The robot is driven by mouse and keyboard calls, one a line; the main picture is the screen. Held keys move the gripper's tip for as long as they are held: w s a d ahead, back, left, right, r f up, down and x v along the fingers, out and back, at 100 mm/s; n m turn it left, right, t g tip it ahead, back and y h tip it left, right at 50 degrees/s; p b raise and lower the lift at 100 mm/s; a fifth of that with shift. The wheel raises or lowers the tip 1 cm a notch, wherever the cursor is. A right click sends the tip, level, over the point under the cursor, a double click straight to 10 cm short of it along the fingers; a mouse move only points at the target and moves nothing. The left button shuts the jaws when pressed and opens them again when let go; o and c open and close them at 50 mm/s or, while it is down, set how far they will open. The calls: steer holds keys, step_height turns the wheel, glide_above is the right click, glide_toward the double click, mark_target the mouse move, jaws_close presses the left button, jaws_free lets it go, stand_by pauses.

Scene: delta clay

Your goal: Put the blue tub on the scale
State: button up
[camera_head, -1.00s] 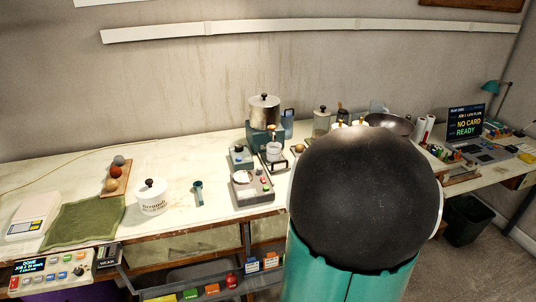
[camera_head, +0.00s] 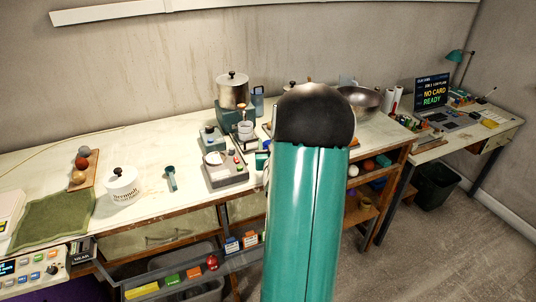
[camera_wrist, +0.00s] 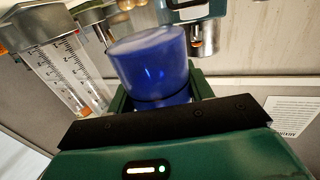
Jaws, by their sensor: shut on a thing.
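The blue tub (camera_wrist: 148,62) fills the upper middle of the wrist view. It is tilted in the picture, and its lower part sits between the green fingers of my gripper (camera_wrist: 161,92), which is shut on it. In the head view my own arm hides the tub and most of the gripper. A flat white device with a yellow-green display, which looks like the scale (camera_head: 8,212), is cut off by the left edge of the head view. Its top is only partly visible.
A green cloth (camera_head: 52,222), a white lidded pot (camera_head: 122,186) and a board with balls (camera_head: 84,170) lie near the scale. A grey device (camera_head: 224,172) and a metal pot (camera_head: 232,92) stand mid-bench. Graduated clear cylinders (camera_wrist: 62,72) are close beside the tub.

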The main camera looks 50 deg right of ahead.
steer(key=shift+w+d+f, duration=0.2)
steer(key=shift+w+f, duration=0.2)
steer(key=shift+f, duration=0.1)
steer(key=shift+w+d+f, duration=0.15)
steer(key=shift+w+f, duration=0.2)
steer(key=shift+f, duration=1.65)
steer(key=shift+f, duration=0.15)
steer(key=o, duration=0.9)
steer(key=shift+o, duration=0.2)
steer(key=shift+s+a, duration=0.15)
steer(key=v, duration=1.1)
steer(key=shift+s+a, duration=0.2)
